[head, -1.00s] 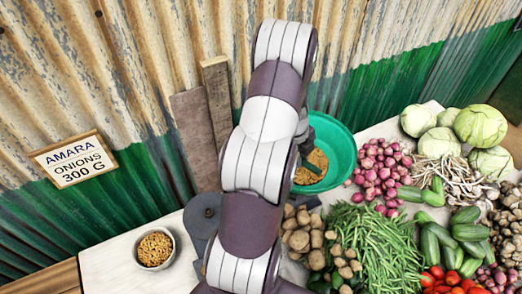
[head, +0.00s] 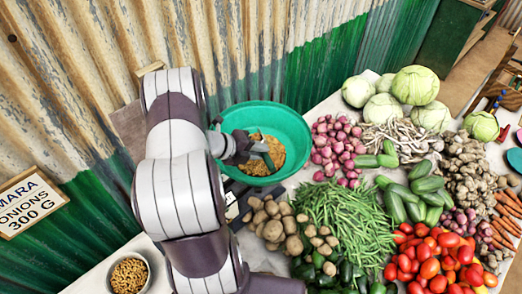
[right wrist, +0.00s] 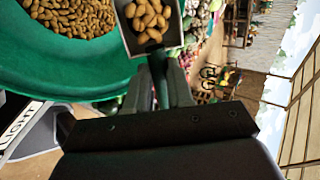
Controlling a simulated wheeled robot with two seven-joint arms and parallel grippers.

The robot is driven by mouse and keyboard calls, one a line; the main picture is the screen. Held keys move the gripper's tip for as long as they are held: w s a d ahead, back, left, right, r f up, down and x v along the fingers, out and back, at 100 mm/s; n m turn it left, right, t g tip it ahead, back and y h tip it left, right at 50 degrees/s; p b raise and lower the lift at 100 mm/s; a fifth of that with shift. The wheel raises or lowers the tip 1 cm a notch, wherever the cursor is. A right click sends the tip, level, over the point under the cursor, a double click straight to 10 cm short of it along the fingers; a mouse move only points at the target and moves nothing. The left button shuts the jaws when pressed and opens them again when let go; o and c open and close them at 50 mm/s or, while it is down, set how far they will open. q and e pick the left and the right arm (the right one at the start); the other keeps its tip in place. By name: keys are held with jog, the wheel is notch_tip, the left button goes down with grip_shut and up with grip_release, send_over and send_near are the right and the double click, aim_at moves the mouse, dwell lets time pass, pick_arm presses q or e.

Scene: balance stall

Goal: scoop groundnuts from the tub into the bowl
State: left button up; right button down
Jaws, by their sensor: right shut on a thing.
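The green tub (head: 290,125) stands at the back with groundnuts (head: 275,152) on its floor. My right gripper (head: 242,148) is over the tub's left part, shut on the handle of a scoop. In the right wrist view the scoop (right wrist: 182,38) holds several groundnuts (right wrist: 148,18), beside the tub's rim and above it as far as I can tell. The gripper (right wrist: 160,85) shows behind it. A small pale bowl (head: 112,285), partly cut off at the lower left, holds groundnuts. My left gripper is not in view.
Potatoes (head: 283,232), green beans (head: 345,220) and red onions (head: 335,150) lie right of and in front of the tub. A dark device (head: 236,207) is partly hidden by my arm. A corrugated wall (head: 85,90) closes the back left.

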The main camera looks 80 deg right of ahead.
jog(key=g+h+b, duration=0.1)
jog(key=b, duration=0.2)
jog(key=f+g+h+b, duration=0.1)
jog(key=g+b, duration=0.1)
jog(key=b, duration=0.1)
jog(key=shift+a+f+g, duration=0.1)
jog(key=shift+a+g, duration=0.1)
jog(key=shift+g, duration=0.1)
jog(key=shift+w, duration=0.1)
notch_tip(320, 180, up, 3)
jog(key=t+y+p, duration=0.3)
jog(key=t+p, duration=0.1)
jog(key=t, duration=0.1)
jog(key=t+y+p, duration=0.3)
jog(key=t+p, duration=0.1)
jog(key=t, duration=0.1)
jog(key=shift+t+y, duration=0.3)
jog(key=shift+y, duration=0.1)
